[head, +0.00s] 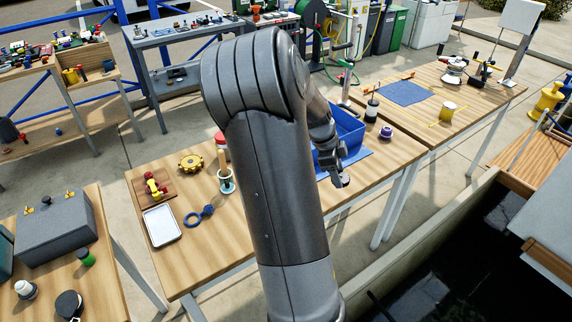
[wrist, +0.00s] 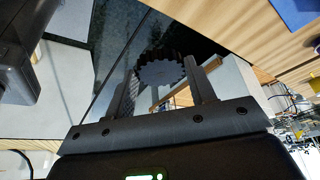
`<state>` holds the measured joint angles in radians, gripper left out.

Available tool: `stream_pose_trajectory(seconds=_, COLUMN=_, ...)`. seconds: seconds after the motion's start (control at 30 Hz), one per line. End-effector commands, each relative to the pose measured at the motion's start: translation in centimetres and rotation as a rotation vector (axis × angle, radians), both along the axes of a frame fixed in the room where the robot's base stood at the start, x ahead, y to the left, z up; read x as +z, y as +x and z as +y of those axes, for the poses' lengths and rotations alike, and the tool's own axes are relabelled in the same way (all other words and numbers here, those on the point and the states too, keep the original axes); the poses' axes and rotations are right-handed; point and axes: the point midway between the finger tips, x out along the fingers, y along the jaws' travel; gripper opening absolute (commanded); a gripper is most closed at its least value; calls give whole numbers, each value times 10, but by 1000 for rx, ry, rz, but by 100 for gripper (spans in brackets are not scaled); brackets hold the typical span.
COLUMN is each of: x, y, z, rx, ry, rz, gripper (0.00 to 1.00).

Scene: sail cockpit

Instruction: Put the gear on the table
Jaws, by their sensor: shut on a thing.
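My gripper (wrist: 162,82) is shut on a dark toothed gear (wrist: 160,70), which sits between the two fingers in the wrist view. In the head view my gripper (head: 340,177) hangs near the front edge of the wooden table (head: 180,255), beside the blue bin. The held gear is hard to make out there. In the wrist view the table edge lies at upper right, apart from the gear, with dark water behind the gear. A yellow gear-shaped piece (head: 191,162) lies on the table's left part.
A blue bin (head: 347,127) stands on the table behind my gripper. A white tray (head: 162,225), a blue ring tool (head: 197,215), a red-and-yellow piece on a board (head: 154,186) and a purple item (head: 386,132) also lie there. Bare wood shows at the front left.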

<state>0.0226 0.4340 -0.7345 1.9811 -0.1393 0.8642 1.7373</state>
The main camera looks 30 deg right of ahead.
Motion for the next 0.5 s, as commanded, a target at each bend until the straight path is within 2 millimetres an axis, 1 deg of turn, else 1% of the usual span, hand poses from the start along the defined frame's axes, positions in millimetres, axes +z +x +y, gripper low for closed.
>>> stream_pose_trajectory(seconds=0.13, x=-16, y=18, z=10, rx=4, ry=0, rz=4, gripper=23)
stream_pose_trajectory(seconds=0.4, x=-53, y=72, z=39, rx=4, ry=1, rz=3, gripper=23)
stream_pose_trajectory(seconds=0.5, x=-63, y=87, z=47, rx=4, ry=0, rz=2, gripper=23)
